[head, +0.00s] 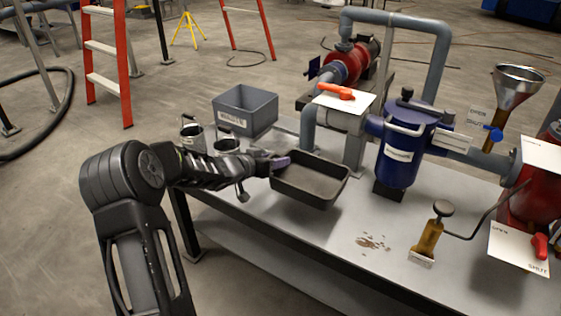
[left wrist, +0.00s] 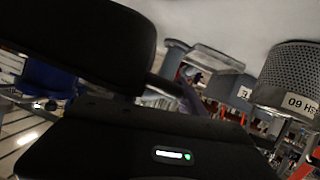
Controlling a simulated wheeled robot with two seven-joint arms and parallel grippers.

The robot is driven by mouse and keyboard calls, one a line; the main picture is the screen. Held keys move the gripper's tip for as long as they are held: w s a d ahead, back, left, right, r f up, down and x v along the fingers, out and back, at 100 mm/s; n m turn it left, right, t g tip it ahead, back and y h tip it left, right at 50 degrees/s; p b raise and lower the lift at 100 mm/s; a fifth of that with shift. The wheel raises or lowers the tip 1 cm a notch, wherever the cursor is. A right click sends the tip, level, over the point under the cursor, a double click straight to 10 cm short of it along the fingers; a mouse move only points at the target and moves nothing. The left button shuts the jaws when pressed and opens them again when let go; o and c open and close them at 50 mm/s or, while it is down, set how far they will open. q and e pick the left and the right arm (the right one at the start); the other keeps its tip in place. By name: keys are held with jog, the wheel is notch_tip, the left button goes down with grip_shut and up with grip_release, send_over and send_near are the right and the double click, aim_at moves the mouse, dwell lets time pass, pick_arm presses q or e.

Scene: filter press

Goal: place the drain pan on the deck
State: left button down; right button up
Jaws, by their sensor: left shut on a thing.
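The drain pan (head: 312,194) is a dark, shallow rectangular tray. It is over the left part of the grey deck (head: 300,245) in the head view, roughly level. I cannot tell whether its underside touches the deck. My left gripper (head: 277,163) reaches in from the left and is shut on the pan's left rim, near a purple patch. In the left wrist view, dark close-up shapes fill much of the picture and the grip itself is hidden. My right gripper is not in view.
A grey bin (head: 245,111) and two small metal baskets stand behind my left wrist. The blue filter housing (head: 407,150) and pipework stand right of the pan. Bare deck lies in front of the pan.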

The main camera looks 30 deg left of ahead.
aim_at(280, 177)
pick_arm(q)
jog(key=d, duration=0.1)
jog(key=s+d+f, duration=0.1)
jog(key=d, duration=0.1)
jog(key=shift+s+d+f, duration=0.1)
jog(key=shift+s+f, duration=0.3)
jog(key=shift+m+h, duration=0.3)
jog(key=shift+m, duration=0.1)
jog(key=d+r, duration=0.1)
jog(key=d, duration=0.2)
jog(key=s+d+r, duration=0.1)
jog(key=d, duration=0.3)
jog(key=d+r, duration=0.1)
jog(key=d, duration=0.3)
jog(key=shift+s+d+r, duration=0.1)
jog(key=shift+s+r, duration=0.2)
jog(key=shift+s, duration=0.1)
jog(key=s+d+r+m+h, duration=0.1)
jog(key=s+d+r+h, duration=0.1)
jog(key=d+r, duration=0.6)
jog(key=s+d, duration=0.1)
jog(key=d, duration=0.4)
jog(key=shift+d+m+g, duration=0.2)
jog(key=shift+m+g, duration=0.1)
jog(key=shift+m, duration=0.1)
jog(key=shift+w, duration=0.1)
